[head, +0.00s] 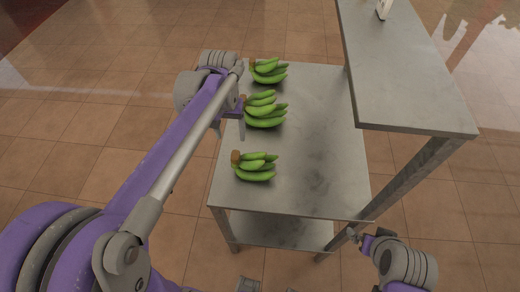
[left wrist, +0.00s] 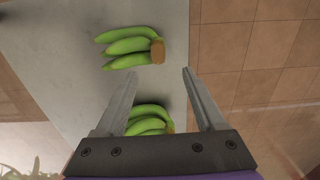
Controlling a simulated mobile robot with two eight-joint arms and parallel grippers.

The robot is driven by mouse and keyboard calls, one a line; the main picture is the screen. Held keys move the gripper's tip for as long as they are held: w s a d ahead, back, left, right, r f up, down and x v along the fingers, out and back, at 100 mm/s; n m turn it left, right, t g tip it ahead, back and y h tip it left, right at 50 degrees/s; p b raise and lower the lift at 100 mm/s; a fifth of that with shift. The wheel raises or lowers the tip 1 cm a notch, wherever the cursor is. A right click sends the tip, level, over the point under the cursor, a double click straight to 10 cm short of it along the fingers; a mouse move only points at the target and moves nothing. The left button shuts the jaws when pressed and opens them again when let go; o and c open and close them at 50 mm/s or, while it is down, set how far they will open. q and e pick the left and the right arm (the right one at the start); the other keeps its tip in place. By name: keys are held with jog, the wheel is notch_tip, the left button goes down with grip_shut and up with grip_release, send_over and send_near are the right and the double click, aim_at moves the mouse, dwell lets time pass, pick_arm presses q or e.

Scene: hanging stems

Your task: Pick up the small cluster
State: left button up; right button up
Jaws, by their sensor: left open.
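Three green banana clusters lie in a row along the left side of a grey metal table (head: 315,150). The middle cluster (head: 265,112) looks fullest. The near cluster (head: 256,170) and far cluster (head: 268,72) look smaller; which is smallest is unclear. My left gripper (head: 220,122) is open and empty at the table's left edge, beside the middle cluster. In the left wrist view, one cluster (left wrist: 128,48) with a brown stem end lies beyond the open fingertips (left wrist: 158,72). Another cluster (left wrist: 150,117) shows between the fingers, partly hidden by the gripper. My right gripper (head: 354,237) is low, off the table's near right corner.
A raised grey shelf (head: 405,75) stands over the table's right side on a metal leg, with a small white object (head: 383,9) on it. A lower shelf (head: 280,231) shows under the table. The tabletop right of the clusters is bare. Tiled floor surrounds the table.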

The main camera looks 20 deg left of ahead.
aim_at(235, 155)
pick_arm(q)
notch_tip(235, 155, down, 4)
jog(key=shift+s+d+f, duration=0.1)
jog(key=shift+s+d, duration=0.05)
jog(key=f, duration=0.6)
jog(key=shift+w+f, duration=0.25)
jog(key=shift+w, duration=0.05)
grip_shut()
jog(key=shift+r, duration=0.1)
